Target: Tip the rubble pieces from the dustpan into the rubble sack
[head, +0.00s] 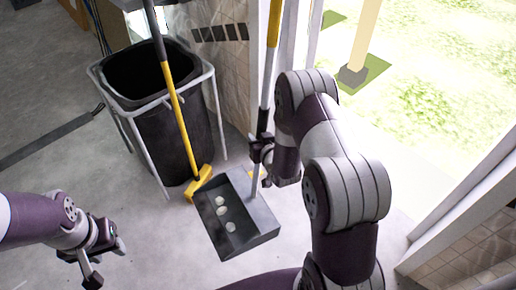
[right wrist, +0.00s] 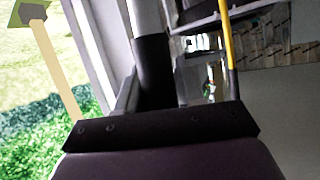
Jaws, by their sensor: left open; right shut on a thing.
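The grey dustpan (head: 262,222) is low over or on the floor in the head view; I cannot tell if it touches. Three pale rubble pieces (head: 224,211) lie in it. Its long upright handle (head: 267,85) has a yellow upper part. My right gripper (head: 262,150) is shut on the handle, above the pan. In the right wrist view the dark handle (right wrist: 153,65) rises beyond the gripper. The black rubble sack (head: 168,130) hangs open in a grey metal frame, left of and behind the dustpan. My left gripper (head: 104,262) is open and empty at the lower left.
A broom (head: 178,105) with a yellow head leans in front of the sack, its head close to the dustpan. It partly covers the sack. A wall and door frame stand on the right. The floor between my left gripper and the sack is clear.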

